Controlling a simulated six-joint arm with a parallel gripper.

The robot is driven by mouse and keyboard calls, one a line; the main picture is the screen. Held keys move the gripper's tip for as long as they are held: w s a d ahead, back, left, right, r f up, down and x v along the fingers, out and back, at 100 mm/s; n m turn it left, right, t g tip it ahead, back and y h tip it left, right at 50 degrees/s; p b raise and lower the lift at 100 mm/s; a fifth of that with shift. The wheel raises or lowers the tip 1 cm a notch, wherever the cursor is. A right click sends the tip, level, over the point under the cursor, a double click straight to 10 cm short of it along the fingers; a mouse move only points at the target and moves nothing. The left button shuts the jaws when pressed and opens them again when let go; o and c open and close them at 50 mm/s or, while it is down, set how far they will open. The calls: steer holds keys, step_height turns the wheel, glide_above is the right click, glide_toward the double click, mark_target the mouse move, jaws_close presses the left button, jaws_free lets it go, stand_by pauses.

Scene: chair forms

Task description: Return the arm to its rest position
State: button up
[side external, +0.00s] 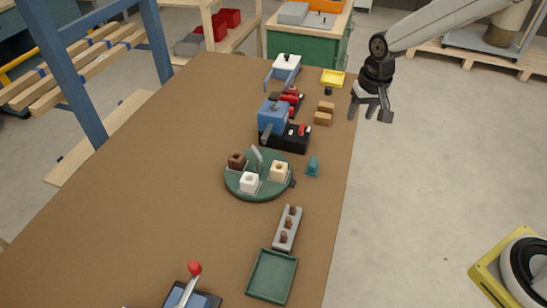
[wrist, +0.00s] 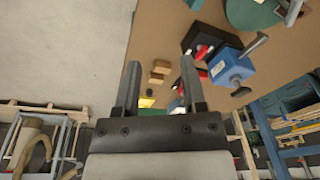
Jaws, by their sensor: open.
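My gripper (side external: 372,106) hangs in the air just past the right edge of the brown table (side external: 170,170) in the side external view. Its jaws are apart with nothing between them. In the wrist view the two fingers of my gripper (wrist: 160,85) point up the picture, with the table edge and floor behind them. My arm reaches in from the upper right.
A blue vise-like device (side external: 272,115) and tan blocks (side external: 324,113) stand on the table near my gripper. A yellow tray (side external: 333,78) is behind them. A green round plate (side external: 255,196) carries several blocks. Open floor (side external: 420,180) lies right of the table.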

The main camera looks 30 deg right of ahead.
steer(key=s+d+n+t, duration=0.1)
steer(key=s+n, duration=0.2)
steer(key=s, duration=1.4)
steer(key=shift+s+d+f, duration=0.15)
steer(key=shift+d+f, duration=0.2)
steer(key=shift+f, duration=0.05)
